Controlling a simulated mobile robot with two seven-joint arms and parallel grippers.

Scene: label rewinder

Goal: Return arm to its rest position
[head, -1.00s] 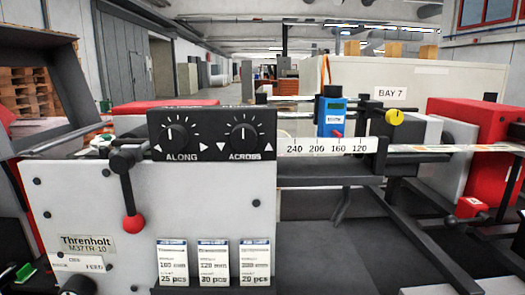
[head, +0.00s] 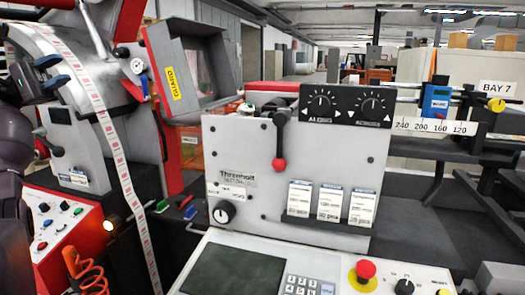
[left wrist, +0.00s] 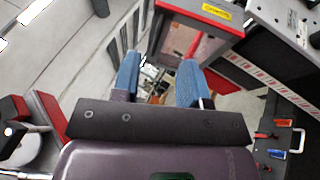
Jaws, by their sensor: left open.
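My left gripper (head: 52,72) is at the upper left of the head view, with its two blue fingers apart. It also shows in the left wrist view (left wrist: 160,82), open with nothing between the fingers. A printed label strip (head: 105,125) runs down beside it in the head view; in the wrist view the strip (left wrist: 262,82) lies to the right, apart from the fingers. A black lever with a red knob (head: 280,163) hangs down on the grey Threnholt panel (head: 240,150), well away from my gripper. My right gripper is not in view.
A guard frame marked GUARD (head: 190,70) stands right of my left gripper. A red-fronted control box (head: 62,240) is below it. A console with a red stop button (head: 365,270) is at the front. A scale rail (head: 435,126) runs at the right.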

